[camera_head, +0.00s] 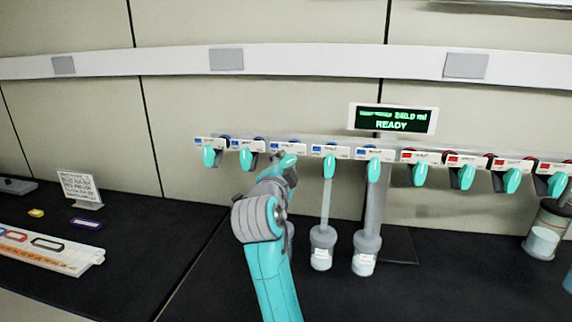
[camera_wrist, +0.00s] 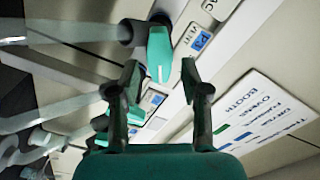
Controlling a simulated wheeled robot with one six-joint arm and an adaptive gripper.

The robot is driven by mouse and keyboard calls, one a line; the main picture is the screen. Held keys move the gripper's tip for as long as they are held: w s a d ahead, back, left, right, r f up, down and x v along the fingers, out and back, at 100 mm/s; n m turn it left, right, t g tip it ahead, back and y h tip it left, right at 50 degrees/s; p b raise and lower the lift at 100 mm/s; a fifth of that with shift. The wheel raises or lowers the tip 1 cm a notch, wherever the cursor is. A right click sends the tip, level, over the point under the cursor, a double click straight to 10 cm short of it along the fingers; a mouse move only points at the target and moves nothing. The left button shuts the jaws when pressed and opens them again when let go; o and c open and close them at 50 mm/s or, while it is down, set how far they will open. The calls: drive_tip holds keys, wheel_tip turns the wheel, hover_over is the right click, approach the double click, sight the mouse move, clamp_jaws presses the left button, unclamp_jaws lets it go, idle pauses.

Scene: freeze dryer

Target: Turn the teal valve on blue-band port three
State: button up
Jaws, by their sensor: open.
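A row of teal valves hangs along the manifold, under blue-band labels on the left and red-band labels on the right. The third blue-band valve from the left (camera_head: 288,161) is partly covered by my gripper (camera_head: 283,167). In the wrist view, a teal valve (camera_wrist: 160,52) points down into the gap just beyond my open fingertips (camera_wrist: 159,69). The gripper is open, with a finger on each side of the valve's line; contact cannot be told.
A neighbouring teal valve (camera_wrist: 136,115) shows behind the left finger. Flasks hang under the fourth (camera_head: 322,248) and fifth (camera_head: 367,252) blue-band ports, right of my arm. A display (camera_head: 393,119) reads READY.

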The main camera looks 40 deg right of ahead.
drive_tip(key=shift+x, duration=0.9)
clamp_jaws()
